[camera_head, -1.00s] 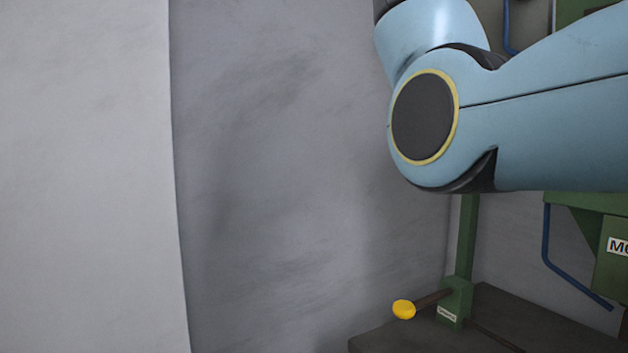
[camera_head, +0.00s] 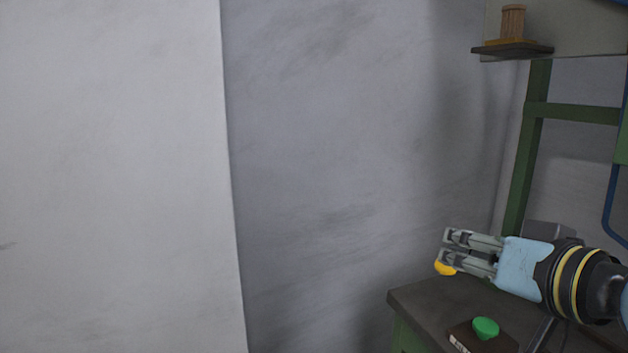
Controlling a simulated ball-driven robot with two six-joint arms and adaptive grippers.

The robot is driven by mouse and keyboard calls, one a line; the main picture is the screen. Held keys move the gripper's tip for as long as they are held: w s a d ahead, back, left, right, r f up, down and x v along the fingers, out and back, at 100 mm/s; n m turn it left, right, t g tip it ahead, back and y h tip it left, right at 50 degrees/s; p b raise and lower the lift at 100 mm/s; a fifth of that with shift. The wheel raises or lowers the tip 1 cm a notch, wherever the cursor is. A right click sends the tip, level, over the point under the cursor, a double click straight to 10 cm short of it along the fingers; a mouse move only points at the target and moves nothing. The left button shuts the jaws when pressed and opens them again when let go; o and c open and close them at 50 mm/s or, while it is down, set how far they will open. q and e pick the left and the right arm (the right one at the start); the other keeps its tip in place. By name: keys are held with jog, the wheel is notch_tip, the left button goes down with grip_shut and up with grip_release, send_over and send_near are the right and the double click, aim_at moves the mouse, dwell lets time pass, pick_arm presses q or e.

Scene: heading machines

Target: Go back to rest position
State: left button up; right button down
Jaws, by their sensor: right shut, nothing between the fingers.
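My right gripper (camera_head: 444,247) is at the lower right, its fingers pointing left, with the light blue gripper body and arm behind it. Its fingers are shut with nothing between them. It is in front of a dark machine table. A yellow knob (camera_head: 444,269) shows just beneath the fingertips, partly hidden by them; I cannot tell whether they touch. My left gripper is not in view.
The dark tabletop (camera_head: 415,300) carries a green button (camera_head: 485,327) on a dark box. A green post (camera_head: 523,170) rises behind it. A shelf (camera_head: 512,49) holds a brown ribbed object (camera_head: 512,22). Grey walls (camera_head: 340,150) fill the left and middle, with free room before them.

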jog(key=s+d+f+n+g+h, duration=0.1)
jog(key=s+d+f+g+h, duration=0.15)
jog(key=s+f, duration=0.4)
jog(key=s+d+f+g+h, duration=0.1)
jog(key=s+d+f+g, duration=0.25)
jog(key=s, duration=0.65)
jog(key=s+d+f+n+g+h, duration=0.1)
jog(key=s+d+f+g+h, duration=0.2)
jog(key=s+f, duration=0.4)
jog(key=s+d+f+g+y+b, duration=0.1)
jog(key=s+f+g+b, duration=0.2)
jog(key=f, duration=1.5)
jog(key=s+d+f+b, duration=0.15)
jog(key=f+b, duration=0.35)
jog(key=f, duration=1.4)
jog(key=s+f+g+b, duration=0.1)
jog(key=s+f+b, duration=0.4)
jog(key=s+f, duration=1.2)
jog(key=shift+s+d+f+m, duration=0.3)
jog(key=shift+d+f, duration=0.05)
jog(key=shift+f, duration=0.15)
